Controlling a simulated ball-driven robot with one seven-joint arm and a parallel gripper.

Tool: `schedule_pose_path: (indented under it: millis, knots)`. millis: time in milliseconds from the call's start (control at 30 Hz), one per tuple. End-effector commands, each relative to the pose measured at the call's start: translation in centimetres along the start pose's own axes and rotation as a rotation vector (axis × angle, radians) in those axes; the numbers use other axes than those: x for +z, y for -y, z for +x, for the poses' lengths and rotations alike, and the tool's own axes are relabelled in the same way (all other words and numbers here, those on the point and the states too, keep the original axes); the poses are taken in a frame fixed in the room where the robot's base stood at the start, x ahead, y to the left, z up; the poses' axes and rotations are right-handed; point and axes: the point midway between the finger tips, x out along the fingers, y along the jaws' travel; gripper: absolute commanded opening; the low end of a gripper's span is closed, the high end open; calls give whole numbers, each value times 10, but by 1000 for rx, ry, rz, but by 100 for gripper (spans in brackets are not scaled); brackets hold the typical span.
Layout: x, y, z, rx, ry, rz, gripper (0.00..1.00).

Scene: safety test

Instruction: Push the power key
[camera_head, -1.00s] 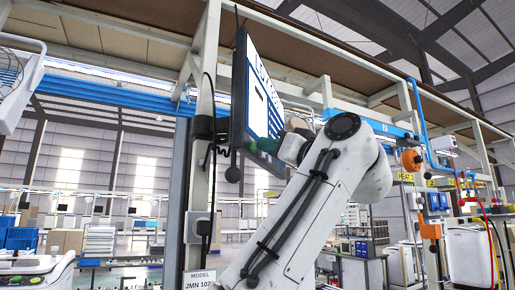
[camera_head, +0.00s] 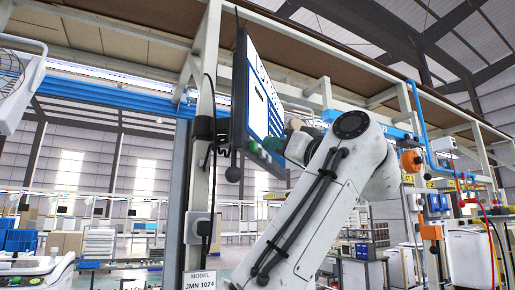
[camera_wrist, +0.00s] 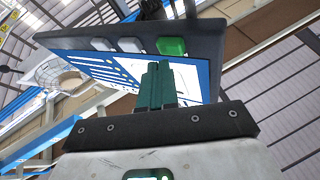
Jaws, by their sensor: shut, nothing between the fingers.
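The monitor (camera_head: 262,85) hangs tilted on a post and is seen nearly edge-on in the head view. In the wrist view, a dark strip (camera_wrist: 205,42) along the monitor's edge carries two pale grey keys, (camera_wrist: 101,44) and (camera_wrist: 130,45), and a green key (camera_wrist: 171,46). None of the keys has a readable label. My gripper (camera_wrist: 158,68) has its dark green fingers together with nothing between them. Its tips are close to the green key, slightly left of its middle in the picture. In the head view my gripper (camera_head: 272,144) is beside the monitor's lower edge, apparently just clear of it.
A pale post (camera_head: 200,140) with a hanging cable stands left of the monitor. An overhead beam frame (camera_head: 330,55) runs above. A fan (camera_head: 15,78) is at far left. Orange and blue fittings (camera_head: 412,160) are at the right, beyond my arm.

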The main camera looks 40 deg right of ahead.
Motion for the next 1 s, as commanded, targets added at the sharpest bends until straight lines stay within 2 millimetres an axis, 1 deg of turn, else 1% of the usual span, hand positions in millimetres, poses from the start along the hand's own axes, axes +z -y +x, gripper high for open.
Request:
schedule_pose_path:
  millis: [300,600,1000]
  knots:
    - [-12,-13,-24,2,-3,-2,0]
    - [-22,-23,-43,1,-1,-1,0]
    - [-24,-24,-45,0,0,-1,0]
